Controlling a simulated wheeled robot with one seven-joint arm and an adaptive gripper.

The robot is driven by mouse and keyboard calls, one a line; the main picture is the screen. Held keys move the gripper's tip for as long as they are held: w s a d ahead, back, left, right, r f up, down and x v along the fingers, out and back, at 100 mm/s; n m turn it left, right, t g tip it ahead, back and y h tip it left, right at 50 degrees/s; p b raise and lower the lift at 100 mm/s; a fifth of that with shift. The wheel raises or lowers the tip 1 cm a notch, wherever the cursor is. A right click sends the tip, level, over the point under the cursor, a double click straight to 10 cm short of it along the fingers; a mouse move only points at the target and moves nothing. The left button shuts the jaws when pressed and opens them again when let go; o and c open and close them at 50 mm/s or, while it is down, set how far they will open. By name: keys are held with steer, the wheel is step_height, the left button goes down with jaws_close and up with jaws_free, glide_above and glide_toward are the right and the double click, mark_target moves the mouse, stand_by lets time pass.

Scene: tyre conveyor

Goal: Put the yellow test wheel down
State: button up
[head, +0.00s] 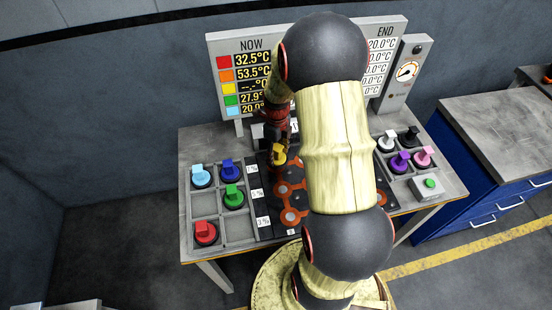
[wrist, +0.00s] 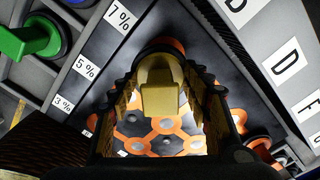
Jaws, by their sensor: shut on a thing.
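The yellow test wheel (head: 279,155) is in my gripper (head: 275,148), over the upper left part of the dark board with orange hexagon marks (head: 291,189). In the wrist view, its yellow handle (wrist: 160,96) sits between the two fingers of my gripper (wrist: 160,100), which are shut on it. The wheel's lower part is mostly hidden by the handle, and I cannot tell whether it touches the board. The board's left edge has labels 7 %, 5 % and 3 % (wrist: 86,66). My arm hides much of the board's right side in the head view.
Left tray (head: 206,205) holds light blue, blue, green (head: 233,195) and red wheels, with empty cells. White, black, purple (head: 401,161) and pink wheels stand right, near a green button (head: 430,183). A NOW display (head: 250,75) stands behind; its yellow row reads dashes.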

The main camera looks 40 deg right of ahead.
mark_target(276, 158)
steer(key=shift+w+d+f, duration=0.3)
steer(key=shift+w+f, duration=0.2)
steer(key=shift+f, duration=0.2)
steer(key=shift+w+f, duration=0.1)
steer(key=shift+f, duration=1.4)
steer(key=shift+f+b, duration=0.15)
steer(key=shift+b, duration=0.2)
steer(key=o, duration=1.4)
steer(key=shift+o, duration=0.3)
